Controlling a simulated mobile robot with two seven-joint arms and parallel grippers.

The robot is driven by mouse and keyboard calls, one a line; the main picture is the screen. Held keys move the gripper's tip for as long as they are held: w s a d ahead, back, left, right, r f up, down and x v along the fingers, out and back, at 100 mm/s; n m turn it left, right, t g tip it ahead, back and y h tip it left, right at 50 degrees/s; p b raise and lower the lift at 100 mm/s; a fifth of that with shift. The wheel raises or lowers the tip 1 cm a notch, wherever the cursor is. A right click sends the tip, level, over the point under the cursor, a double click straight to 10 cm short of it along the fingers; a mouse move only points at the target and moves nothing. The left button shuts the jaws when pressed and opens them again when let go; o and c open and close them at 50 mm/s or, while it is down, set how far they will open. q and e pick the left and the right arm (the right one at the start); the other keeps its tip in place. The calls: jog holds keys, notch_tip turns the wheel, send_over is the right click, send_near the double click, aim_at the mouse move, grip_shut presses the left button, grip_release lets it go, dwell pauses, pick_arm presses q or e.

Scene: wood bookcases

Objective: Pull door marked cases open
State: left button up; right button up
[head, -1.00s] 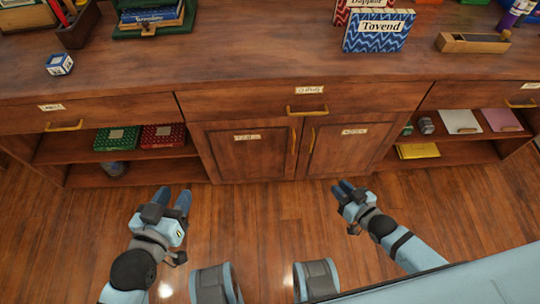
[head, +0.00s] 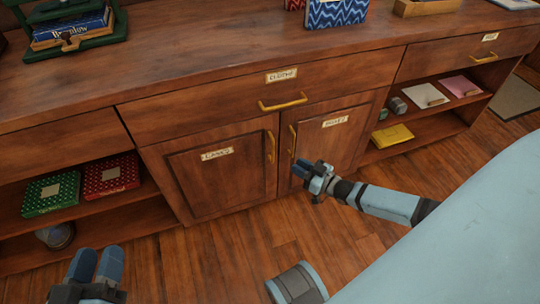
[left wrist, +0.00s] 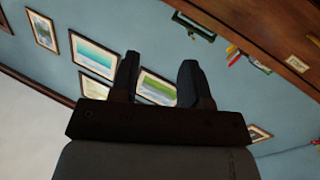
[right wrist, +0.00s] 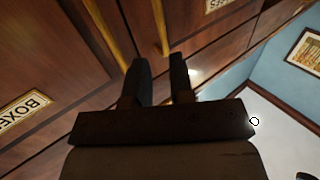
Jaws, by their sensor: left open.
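The left lower door (head: 225,183) carries a label that reads as cases (head: 217,153), with a vertical brass handle (head: 270,146) near its right edge. The door looks shut. The right door (head: 335,150) beside it is labelled boxes (right wrist: 22,112) and has its own brass handle (head: 292,142). My right gripper (head: 304,169) is open and empty in front of the boxes door, below its handle. In the right wrist view the cases handle (right wrist: 160,25) lies beyond the fingertips, apart from them. My left gripper (head: 96,252) is open and empty at the lower left.
A drawer (head: 200,103) with a brass pull (head: 283,102) sits above the doors. Open shelves at the left hold a green box (head: 50,193) and a red box (head: 110,174). The right shelf holds a yellow item (head: 393,136). Wood floor (head: 235,258) lies clear before the doors.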

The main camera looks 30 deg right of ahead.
aim_at(273, 162)
pick_arm(q)
jog(key=shift+w+a+f+m+b, duration=0.15)
jog(key=shift+w+f+m+b, duration=0.25)
jog(key=shift+f+b, duration=0.4)
jog(key=shift+w+a+f+m+b, duration=0.2)
jog(key=shift+f+m+b, duration=0.3)
jog(key=shift+b, duration=0.45)
pick_arm(e)
jog(key=shift+x, duration=5.4)
jog(key=shift+f, duration=0.1)
pick_arm(q)
jog(key=shift+r, duration=0.1)
pick_arm(e)
grip_shut()
